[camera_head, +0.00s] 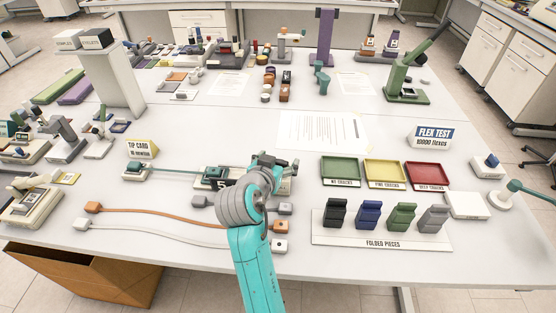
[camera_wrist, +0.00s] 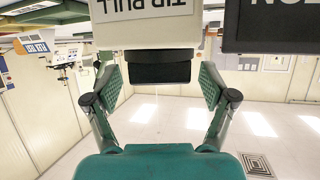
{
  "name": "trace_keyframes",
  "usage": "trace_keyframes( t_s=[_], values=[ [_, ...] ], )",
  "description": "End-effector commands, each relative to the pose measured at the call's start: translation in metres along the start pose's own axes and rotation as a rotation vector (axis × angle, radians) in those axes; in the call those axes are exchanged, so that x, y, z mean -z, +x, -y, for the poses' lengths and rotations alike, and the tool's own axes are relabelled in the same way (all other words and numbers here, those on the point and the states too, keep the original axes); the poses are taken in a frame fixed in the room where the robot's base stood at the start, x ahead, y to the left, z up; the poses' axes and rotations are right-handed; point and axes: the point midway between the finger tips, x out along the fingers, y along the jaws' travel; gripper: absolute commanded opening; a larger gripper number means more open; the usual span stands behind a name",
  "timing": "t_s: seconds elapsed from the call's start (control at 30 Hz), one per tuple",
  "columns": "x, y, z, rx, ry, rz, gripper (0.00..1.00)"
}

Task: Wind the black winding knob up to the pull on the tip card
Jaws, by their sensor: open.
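The yellow tip card (camera_head: 141,147) stands left of centre; its small second line seems to read 40 newton. The pull device (camera_head: 208,184) is partly hidden behind my arm, and its dark display shows a 5, with any further digits covered. In the wrist view, its pale body (camera_wrist: 146,30) carries upside-down TIP PULL lettering beside a dark panel (camera_wrist: 272,25). The black winding knob (camera_wrist: 162,70) projects between the fingers of my gripper (camera_wrist: 160,82). My gripper, also in the head view (camera_head: 272,166), is open, with gaps visible on both sides of the knob.
A green cord (camera_head: 180,173) runs from a small clamp (camera_head: 135,172) to the device. Orange (camera_head: 160,214) and white (camera_head: 170,236) laces lie in front. Coloured trays (camera_head: 385,172) and a folded pieces stand (camera_head: 380,240) are on the right. A paper sheet (camera_head: 320,130) lies behind.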

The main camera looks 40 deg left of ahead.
Motion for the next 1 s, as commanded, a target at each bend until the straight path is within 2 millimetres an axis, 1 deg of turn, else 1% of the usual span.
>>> trace_keyframes(
  t_s=[0.27,0.3,0.37,0.4,0.47,0.5,0.73,1.0],
  values=[
    [-0.0003,0.0012,0.0001,0.000,0.000,0.000,0.83],
    [-0.0003,0.0011,0.0001,0.000,0.000,0.001,0.73],
    [-0.0003,0.0011,0.0001,0.000,0.000,0.001,0.58],
    [-0.0003,0.0010,0.0001,0.000,0.000,0.001,0.48],
    [-0.0003,0.0010,0.0001,0.000,0.000,0.001,0.33],
    [-0.0004,0.0010,0.0001,0.000,0.000,0.001,0.23],
    [-0.0009,0.0013,0.0012,-0.028,0.011,0.004,0.23],
    [-0.0012,0.0017,0.0018,-0.195,0.079,0.006,0.23]
  ],
)
